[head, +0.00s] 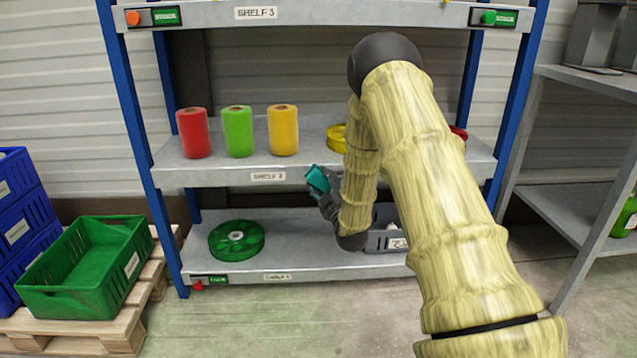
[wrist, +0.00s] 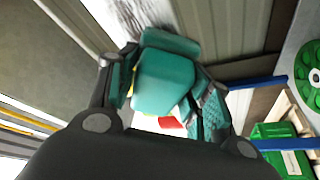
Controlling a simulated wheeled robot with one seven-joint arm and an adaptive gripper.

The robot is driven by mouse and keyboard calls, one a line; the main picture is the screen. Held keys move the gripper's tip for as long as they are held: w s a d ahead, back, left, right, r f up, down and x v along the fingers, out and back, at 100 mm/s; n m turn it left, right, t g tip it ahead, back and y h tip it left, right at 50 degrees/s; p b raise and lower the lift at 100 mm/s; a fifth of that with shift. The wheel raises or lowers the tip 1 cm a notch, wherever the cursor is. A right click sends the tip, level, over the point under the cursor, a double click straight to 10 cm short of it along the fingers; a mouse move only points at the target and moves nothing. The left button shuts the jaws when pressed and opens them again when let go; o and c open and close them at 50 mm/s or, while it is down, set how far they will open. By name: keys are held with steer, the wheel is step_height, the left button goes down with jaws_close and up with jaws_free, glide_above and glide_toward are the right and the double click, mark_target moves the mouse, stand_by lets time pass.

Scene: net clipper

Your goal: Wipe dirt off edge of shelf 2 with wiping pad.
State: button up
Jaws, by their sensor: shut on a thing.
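My gripper (head: 325,188) is shut on a teal wiping pad (head: 317,179). In the wrist view the pad (wrist: 165,80) sits between the two fingers of my gripper (wrist: 165,100). In the head view the pad is at the front edge of shelf 2 (head: 215,177), just right of the "SHELF 2" label (head: 268,176). I cannot tell whether it touches the edge. I make out no dirt on the visible part of the edge. My arm hides the right part of that edge.
Red (head: 194,133), green (head: 237,131) and yellow (head: 283,130) rolls stand on shelf 2. A yellow spool (head: 337,137) is partly behind my arm. Shelf 1 holds a green spool (head: 237,241) and a grey bin (head: 378,240). A green crate (head: 62,292) lies on a pallet at left.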

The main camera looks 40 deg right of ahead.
mark_target(310, 182)
steer(key=shift+s+d+p, duration=0.35)
steer(key=shift+s+d, duration=0.25)
steer(key=shift+d, duration=0.4)
steer(key=shift+s+d+p, duration=0.35)
steer(key=shift+s+d, duration=0.2)
steer(key=shift+d, duration=0.45)
steer(key=shift+s+d+p, duration=0.35)
steer(key=shift+s+d, duration=0.25)
steer(key=shift+d, duration=0.4)
steer(key=shift+s+d, duration=0.1)
steer(key=shift+s+d+r+p, duration=0.1)
steer(key=shift+s+d+p, duration=0.25)
steer(key=shift+d, duration=0.4)
steer(key=shift+s+d+r+p, duration=0.1)
steer(key=shift+s+d+p, duration=0.25)
steer(key=shift+d, duration=0.35)
steer(key=shift+s, duration=0.1)
steer(key=shift+f, duration=0.15)
